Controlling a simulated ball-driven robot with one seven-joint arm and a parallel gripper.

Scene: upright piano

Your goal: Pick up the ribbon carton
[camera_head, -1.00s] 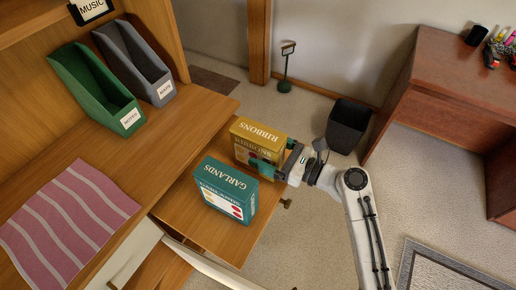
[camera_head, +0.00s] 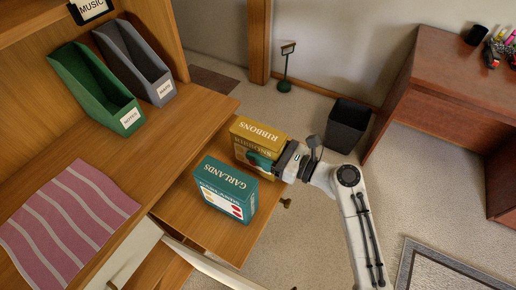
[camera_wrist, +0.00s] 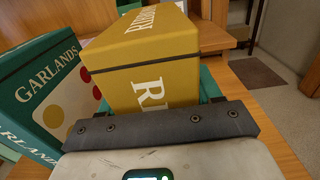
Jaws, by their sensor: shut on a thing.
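The ribbon carton (camera_head: 258,133) is a yellow box lettered RIBBONS, standing on the pulled-out wooden shelf in the head view. It fills the middle of the wrist view (camera_wrist: 150,68). My gripper (camera_head: 268,163) is at the carton's right side, shut on it, with a green finger across its front face. In the wrist view the gripper's dark bar (camera_wrist: 165,125) lies across the near end of the carton, and the fingers are mostly hidden. The carton looks upright; I cannot tell any gap under it.
A teal garlands carton (camera_head: 225,188) stands close to the left and front of the ribbon carton. Green (camera_head: 95,88) and grey (camera_head: 135,62) file holders and a striped pink cloth (camera_head: 68,212) lie on the upper wooden surface. A dark bin (camera_head: 347,125) stands on the floor to the right.

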